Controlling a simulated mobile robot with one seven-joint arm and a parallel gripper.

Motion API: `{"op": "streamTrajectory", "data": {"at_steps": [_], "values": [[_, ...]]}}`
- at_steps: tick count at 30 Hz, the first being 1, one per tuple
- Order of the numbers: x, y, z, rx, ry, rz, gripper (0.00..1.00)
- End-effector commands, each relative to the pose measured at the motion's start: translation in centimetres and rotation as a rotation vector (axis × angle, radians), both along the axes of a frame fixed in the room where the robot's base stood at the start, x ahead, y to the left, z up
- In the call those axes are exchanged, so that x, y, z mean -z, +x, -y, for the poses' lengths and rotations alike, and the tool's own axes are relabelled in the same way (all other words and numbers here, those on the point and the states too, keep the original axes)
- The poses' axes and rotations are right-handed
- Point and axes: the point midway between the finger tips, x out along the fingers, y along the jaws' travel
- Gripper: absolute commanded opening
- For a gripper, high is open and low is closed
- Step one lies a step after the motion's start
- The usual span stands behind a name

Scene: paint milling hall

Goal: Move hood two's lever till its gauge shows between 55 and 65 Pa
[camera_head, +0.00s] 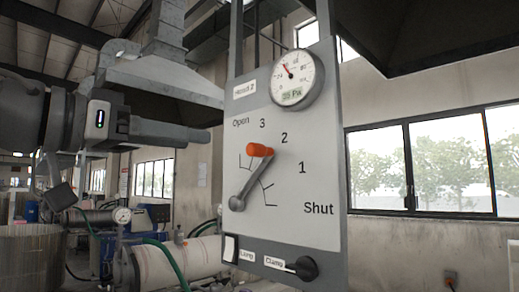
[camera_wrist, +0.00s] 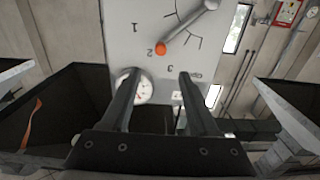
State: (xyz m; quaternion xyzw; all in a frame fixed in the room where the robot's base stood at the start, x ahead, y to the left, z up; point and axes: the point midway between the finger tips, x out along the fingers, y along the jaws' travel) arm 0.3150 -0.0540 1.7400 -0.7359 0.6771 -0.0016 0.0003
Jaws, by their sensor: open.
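The Hood 2 panel (camera_head: 290,225) is a grey upright plate with a scale marked Open, 3, 2, 1 and Shut. Its grey lever (camera_head: 250,180) ends in an orange knob (camera_head: 260,150) and points up and right, between 2 and 3. The round gauge (camera_head: 297,78) at the panel's top has a red needle pointing up-left; its small display appears to read 35 Pa. My gripper (camera_head: 207,136) is left of the knob, apart from it. In the wrist view my gripper (camera_wrist: 155,77) is open and empty, with the orange knob (camera_wrist: 161,49) beyond the fingertips and the gauge (camera_wrist: 137,88) partly behind a finger.
A black Clamp knob (camera_head: 305,268) and a white Lamp switch (camera_head: 230,248) sit along the panel's lower edge. A dark hood (camera_head: 430,35) overhangs at the upper right. Machines with a green hose (camera_head: 175,265) stand behind at lower left.

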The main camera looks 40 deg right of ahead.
Motion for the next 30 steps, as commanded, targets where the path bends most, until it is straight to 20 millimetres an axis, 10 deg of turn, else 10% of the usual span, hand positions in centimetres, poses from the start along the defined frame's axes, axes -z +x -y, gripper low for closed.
{"op": "streamTrajectory", "data": {"at_steps": [18,30], "values": [[-0.1,1.0,12.9,0.001,0.004,-0.002,0.60],[0.0,1.4,16.2,-0.003,0.002,-0.002,0.60]]}}
